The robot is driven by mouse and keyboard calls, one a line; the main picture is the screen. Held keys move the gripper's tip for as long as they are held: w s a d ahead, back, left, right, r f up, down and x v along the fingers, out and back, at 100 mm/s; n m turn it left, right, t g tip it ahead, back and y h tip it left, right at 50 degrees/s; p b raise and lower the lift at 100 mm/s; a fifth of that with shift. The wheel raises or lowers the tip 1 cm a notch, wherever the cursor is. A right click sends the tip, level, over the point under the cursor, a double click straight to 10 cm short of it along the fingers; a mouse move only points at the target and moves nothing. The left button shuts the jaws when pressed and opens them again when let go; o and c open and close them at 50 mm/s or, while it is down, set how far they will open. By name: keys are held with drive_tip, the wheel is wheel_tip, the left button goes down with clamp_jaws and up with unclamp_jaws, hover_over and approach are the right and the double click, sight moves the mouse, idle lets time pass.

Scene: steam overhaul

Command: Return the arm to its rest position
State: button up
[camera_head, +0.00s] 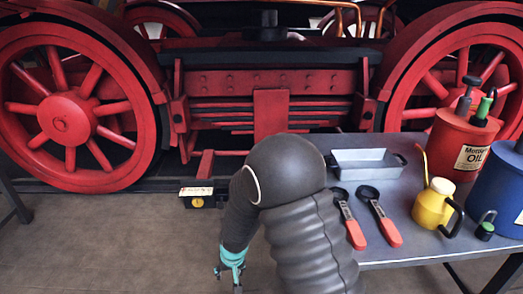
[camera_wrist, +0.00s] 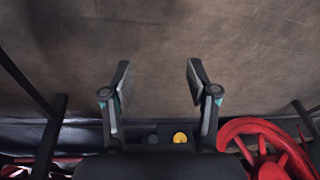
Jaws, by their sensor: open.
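My arm reaches up from the bottom of the head view and bends down to the left. My gripper (camera_head: 231,272) hangs over the bare floor to the left of the table. In the wrist view my gripper (camera_wrist: 157,82) shows its two fingers wide apart, with nothing between the tips. The gripper is open and empty. The lowest part of the gripper is small and near the bottom edge of the head view.
The grey table (camera_head: 420,250) bears a metal tray (camera_head: 367,172), two red-handled tools (camera_head: 385,225), a yellow oil can (camera_head: 433,205), a red oil drum (camera_head: 459,145) and a blue drum (camera_head: 497,190). A red-wheeled locomotive (camera_head: 270,115) stands behind. A small black box (camera_head: 197,198) sits near it. Floor at left is clear.

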drive_tip(key=s+d+r+m+t+p, duration=0.1)
drive_tip(key=s+d+r+p, duration=0.1)
drive_tip(key=s+d+r, duration=0.5)
drive_tip(key=s+d+r+m+t+h+p, duration=0.1)
drive_tip(key=s+d+r, duration=0.7)
drive_tip(key=r, duration=1.1)
drive_tip(key=s+d+r+m+t+p, duration=0.1)
drive_tip(key=s+d+r+p, duration=0.2)
drive_tip(key=s+d+r, duration=0.4)
drive_tip(key=d+r, duration=0.4)
drive_tip(key=r, duration=0.3)
drive_tip(key=shift+s+h+p, duration=0.3)
drive_tip(key=shift+h, duration=0.1)
drive_tip(key=shift+r, duration=0.1)
